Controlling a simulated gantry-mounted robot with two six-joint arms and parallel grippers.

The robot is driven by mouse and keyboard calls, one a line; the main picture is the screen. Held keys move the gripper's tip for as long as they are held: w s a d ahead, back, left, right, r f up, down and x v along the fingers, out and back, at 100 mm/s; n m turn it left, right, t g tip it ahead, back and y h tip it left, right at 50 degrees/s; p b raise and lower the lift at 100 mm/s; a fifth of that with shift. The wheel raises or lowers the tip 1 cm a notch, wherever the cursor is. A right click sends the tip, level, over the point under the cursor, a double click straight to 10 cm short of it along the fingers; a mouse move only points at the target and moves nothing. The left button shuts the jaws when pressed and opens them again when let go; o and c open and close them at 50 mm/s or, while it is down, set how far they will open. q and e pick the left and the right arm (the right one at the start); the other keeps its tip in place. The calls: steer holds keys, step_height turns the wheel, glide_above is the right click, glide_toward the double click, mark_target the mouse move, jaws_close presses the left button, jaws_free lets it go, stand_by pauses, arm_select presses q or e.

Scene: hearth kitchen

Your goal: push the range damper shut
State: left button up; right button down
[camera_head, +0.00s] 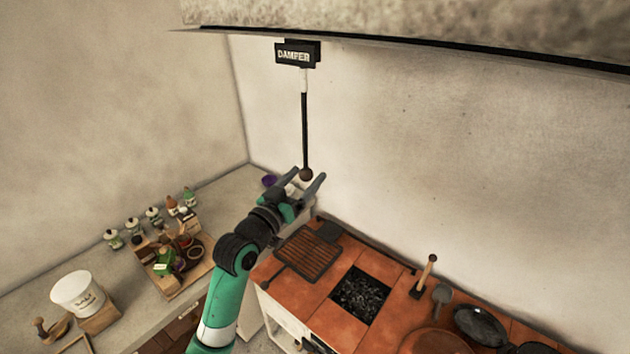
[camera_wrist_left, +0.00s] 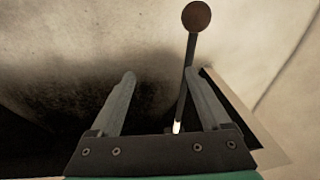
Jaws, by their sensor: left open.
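The damper is a thin dark rod (camera_head: 304,125) with a pale upper section and a brown ball knob (camera_head: 305,174) at its lower end. It hangs from a black box (camera_head: 297,54) lettered DAMPER on the wall. My left gripper (camera_head: 308,174) is open and empty, its fingers spread around the knob in the head view. In the left wrist view the knob (camera_wrist_left: 196,16) shows past the fingertips, and the rod (camera_wrist_left: 187,75) runs close along the right-hand finger of my left gripper (camera_wrist_left: 160,74). I cannot tell if they touch. My right gripper is out of view.
The hood edge (camera_head: 420,45) runs above. Below is the terracotta range top (camera_head: 330,315) with a grill rack (camera_head: 307,252), a coal opening (camera_head: 360,294) and a dark pan (camera_head: 481,325). Jars and a wooden tray (camera_head: 165,285) stand on the left counter. The wall right of the rod is clear.

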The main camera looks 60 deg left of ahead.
arm_select(q)
steer(key=n+g, duration=0.1)
steer(key=g, duration=0.1)
glide_toward(311, 171)
step_height(311, 171, down, 2)
steer(key=a, duration=0.2)
steer(key=x, duration=1.1)
steer(key=shift+w, duration=0.35)
jaws_close()
steer(key=shift+r, duration=0.1)
